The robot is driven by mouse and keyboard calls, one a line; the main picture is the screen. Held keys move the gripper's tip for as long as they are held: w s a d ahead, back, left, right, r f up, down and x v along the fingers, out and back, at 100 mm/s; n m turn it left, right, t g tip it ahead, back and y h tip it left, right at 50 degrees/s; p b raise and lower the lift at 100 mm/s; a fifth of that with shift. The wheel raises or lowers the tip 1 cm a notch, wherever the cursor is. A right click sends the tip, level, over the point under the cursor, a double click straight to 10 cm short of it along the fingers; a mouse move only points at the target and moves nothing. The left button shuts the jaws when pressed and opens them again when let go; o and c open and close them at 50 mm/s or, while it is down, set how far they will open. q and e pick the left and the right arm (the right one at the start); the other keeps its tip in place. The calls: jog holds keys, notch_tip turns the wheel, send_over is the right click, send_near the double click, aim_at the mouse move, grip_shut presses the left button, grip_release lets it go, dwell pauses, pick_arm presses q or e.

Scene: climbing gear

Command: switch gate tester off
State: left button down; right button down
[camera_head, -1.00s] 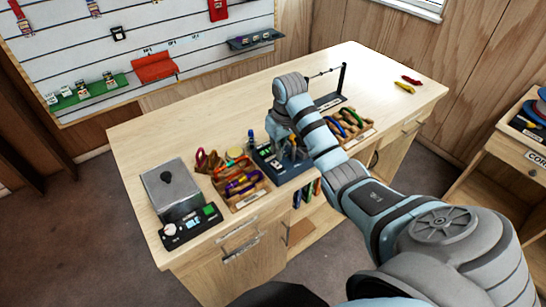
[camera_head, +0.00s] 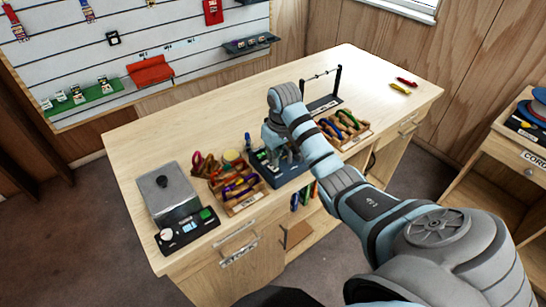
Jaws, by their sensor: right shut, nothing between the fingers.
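A dark blue box-like device (camera_head: 291,178) sits near the front edge of the workbench, between two wooden trays. It looks like the gate tester, but I cannot read a label that says so. A small upright dark part (camera_head: 248,141) stands at its left rear. My right gripper (camera_head: 296,156) points down over the device, shut and empty. The gripper and wrist hide part of its top, so I cannot make out its switch or whether the fingers touch it. My left gripper is not in view.
Wooden trays of coloured gear stand left (camera_head: 247,202) and right (camera_head: 357,141) of the device. A grey metal box (camera_head: 165,200) with a black-and-green control panel (camera_head: 188,231) is at front left. A thin rod stand (camera_head: 338,82) stands behind. The back left bench top is clear.

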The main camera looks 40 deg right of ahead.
jog(key=shift+f+b, duration=0.35)
jog(key=shift+f, duration=0.95)
dwell(1.0)
jog(key=shift+r, duration=0.4)
jog(key=shift+r+p, duration=0.6)
jog(key=shift+r, duration=2.55)
